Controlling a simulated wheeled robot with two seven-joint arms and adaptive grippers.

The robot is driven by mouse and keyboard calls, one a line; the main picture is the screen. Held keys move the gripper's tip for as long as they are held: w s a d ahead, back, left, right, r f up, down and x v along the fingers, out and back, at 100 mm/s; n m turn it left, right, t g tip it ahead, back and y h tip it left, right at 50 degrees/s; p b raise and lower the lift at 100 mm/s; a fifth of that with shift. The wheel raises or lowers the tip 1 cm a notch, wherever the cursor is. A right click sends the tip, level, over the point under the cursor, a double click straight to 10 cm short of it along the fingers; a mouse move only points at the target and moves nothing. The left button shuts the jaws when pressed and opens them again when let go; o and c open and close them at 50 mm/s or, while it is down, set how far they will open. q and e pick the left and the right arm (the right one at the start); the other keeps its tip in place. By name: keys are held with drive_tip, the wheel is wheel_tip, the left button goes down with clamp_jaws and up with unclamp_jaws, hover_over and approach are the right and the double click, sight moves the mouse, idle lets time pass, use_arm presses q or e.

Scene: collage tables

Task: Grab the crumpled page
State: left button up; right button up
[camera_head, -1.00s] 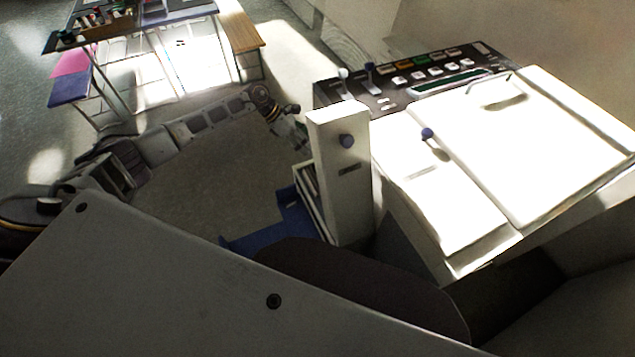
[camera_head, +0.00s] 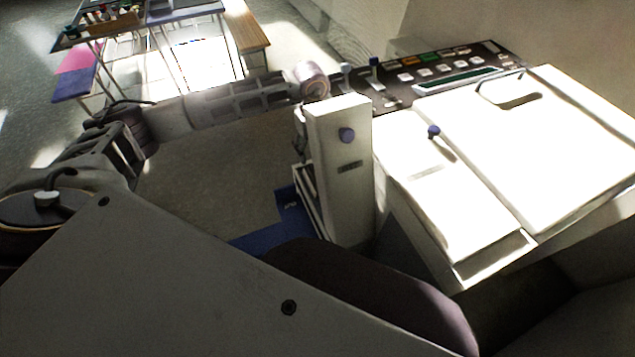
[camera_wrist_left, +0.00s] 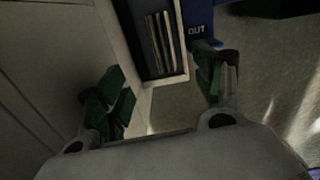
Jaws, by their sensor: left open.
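I cannot make out a crumpled page in either view. In the wrist view, a white-edged holder (camera_wrist_left: 187,72) with upright sheets or folders (camera_wrist_left: 160,42) lies just ahead of the fingers. A blue tray (camera_wrist_left: 200,18) marked OUT adjoins it. In the head view, my left arm reaches to the white upright box (camera_head: 338,190), which mostly hides the gripper. The blue tray (camera_head: 292,215) shows low beside that box. My right gripper is not in view.
A large white machine (camera_head: 540,140) with a dark control panel (camera_head: 440,72) stands at the right, close to the box. A cluttered table (camera_head: 185,12) and a wooden bench (camera_head: 245,32) stand at the back left. Open floor (camera_head: 215,180) lies left of the box.

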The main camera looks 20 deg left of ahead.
use_arm(q)
drive_tip(key=shift+s+d+m, duration=0.1)
drive_tip(key=shift+s+m, duration=0.15)
drive_tip(key=shift+m, duration=0.15)
hover_over(314, 178)
drive_tip(key=shift+s+d+f, duration=0.1)
drive_tip(key=shift+f, duration=2.05)
drive_tip(key=shift+s+d+f, duration=0.1)
drive_tip(key=shift+f, duration=2)
drive_tip(key=shift+f, duration=0.15)
drive_tip(key=shift+w+a+f, duration=0.1)
drive_tip(key=shift+f, duration=1.15)
drive_tip(key=shift+w+a+f, duration=0.1)
drive_tip(key=shift+f, duration=1.1)
drive_tip(key=c, duration=0.8)
